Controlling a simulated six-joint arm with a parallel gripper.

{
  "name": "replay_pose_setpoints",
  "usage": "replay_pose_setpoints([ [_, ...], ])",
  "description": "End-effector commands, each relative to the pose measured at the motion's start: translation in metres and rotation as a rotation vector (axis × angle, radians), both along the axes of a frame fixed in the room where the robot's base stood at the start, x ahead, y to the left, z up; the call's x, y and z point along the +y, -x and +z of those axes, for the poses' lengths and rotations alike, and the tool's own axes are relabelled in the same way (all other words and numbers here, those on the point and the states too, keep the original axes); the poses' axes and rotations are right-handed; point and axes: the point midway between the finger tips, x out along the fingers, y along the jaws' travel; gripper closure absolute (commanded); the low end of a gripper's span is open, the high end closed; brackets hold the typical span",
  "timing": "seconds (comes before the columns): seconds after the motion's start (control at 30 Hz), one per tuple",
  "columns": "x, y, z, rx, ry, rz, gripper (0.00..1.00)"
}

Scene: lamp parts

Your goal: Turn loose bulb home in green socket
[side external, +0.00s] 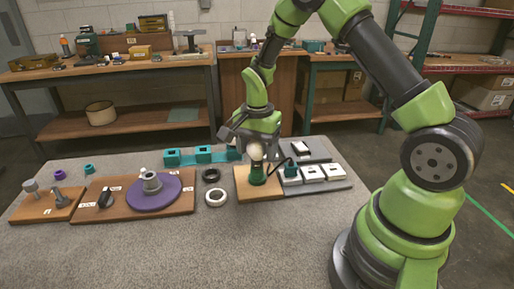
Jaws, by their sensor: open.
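The green socket (258,177) stands upright on a wooden board (254,193) right of the table's middle. The pale round bulb (256,151) sits on top of the socket, roughly upright. How far its thread is seated cannot be seen. My gripper (254,143) is at the bulb, pointing down, with its jaws open around or close beside the upper part of the bulb. Whether a finger touches the glass cannot be told at this size. The gripper body hides the top of the bulb.
A grey tray with white blocks (312,172) and a teal part (290,168) stands close to the right of the socket. A black ring (211,175) and a white ring (216,197) lie to the left. A purple disc (154,194) lies farther left. Teal blocks (203,154) stand behind. The front table is clear.

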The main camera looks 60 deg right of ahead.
Motion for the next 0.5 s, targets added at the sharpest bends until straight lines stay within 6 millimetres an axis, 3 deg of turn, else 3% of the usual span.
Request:
replay_pose_setpoints([
  [0.07,0.0,0.0,0.0,0.0,0.0,-0.001,0.38],
  [0.2,0.0,0.0,0.0,0.0,0.0,-0.002,0.69],
  [0.4,0.0,0.0,0.0,0.0,0.0,-0.019,0.69],
  [0.5,0.0,-0.0001,-0.0002,0.0,0.0,-0.122,0.69],
])
